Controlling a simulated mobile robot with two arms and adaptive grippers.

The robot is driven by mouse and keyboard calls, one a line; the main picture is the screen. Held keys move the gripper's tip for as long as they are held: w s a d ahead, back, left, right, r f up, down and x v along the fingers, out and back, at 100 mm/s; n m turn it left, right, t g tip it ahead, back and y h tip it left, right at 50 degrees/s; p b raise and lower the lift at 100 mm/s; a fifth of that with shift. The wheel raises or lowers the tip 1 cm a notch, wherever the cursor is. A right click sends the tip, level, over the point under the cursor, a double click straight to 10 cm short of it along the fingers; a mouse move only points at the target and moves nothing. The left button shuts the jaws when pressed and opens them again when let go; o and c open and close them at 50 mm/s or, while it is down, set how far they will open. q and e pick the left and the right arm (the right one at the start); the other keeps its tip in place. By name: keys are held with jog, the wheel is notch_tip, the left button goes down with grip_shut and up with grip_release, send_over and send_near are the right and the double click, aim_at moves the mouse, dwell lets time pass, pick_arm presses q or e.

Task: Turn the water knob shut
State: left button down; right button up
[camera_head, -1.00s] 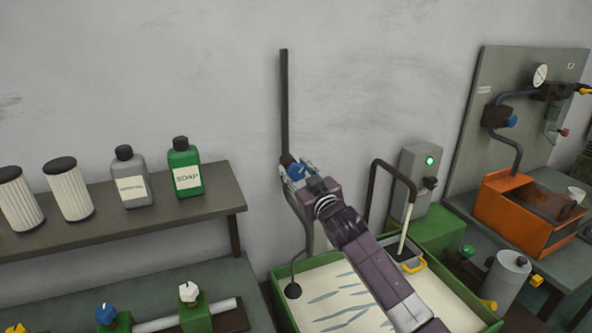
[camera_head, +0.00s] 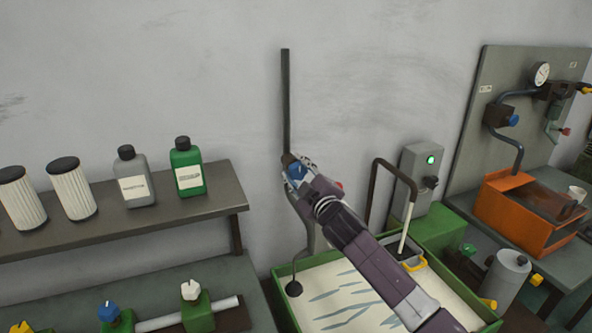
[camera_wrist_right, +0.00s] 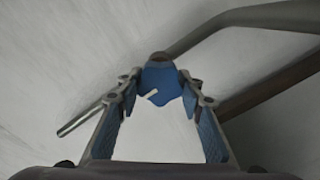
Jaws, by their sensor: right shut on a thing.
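The blue water knob (camera_head: 294,173) sits on the pipe (camera_head: 286,105) that runs down the wall to a spout over the green-rimmed basin (camera_head: 283,312). My right gripper (camera_head: 298,170) is at the knob, its fingers closed on it. In the right wrist view the knob (camera_wrist_right: 161,84) lies between the two fingertips, which press against its sides. A short white mark on it runs diagonally. The gripper hides part of the knob in the head view. My left gripper is not in view.
A shelf (camera_head: 130,222) with two filters and two bottles stands to the left. A grey control box (camera_head: 420,175) with a green light and a dark bent pipe (camera_head: 378,180) stand right of my arm. An orange tank (camera_head: 520,215) is farther right.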

dwell(0.4)
jog(key=o, duration=1.2)
jog(key=shift+c, duration=0.2)
jog(key=shift+s, duration=0.1)
jog(key=v, duration=1.1)
jog(key=shift+s+d, duration=0.2)
jog(key=shift+s, duration=0.15)
jog(key=shift+f, duration=0.1)
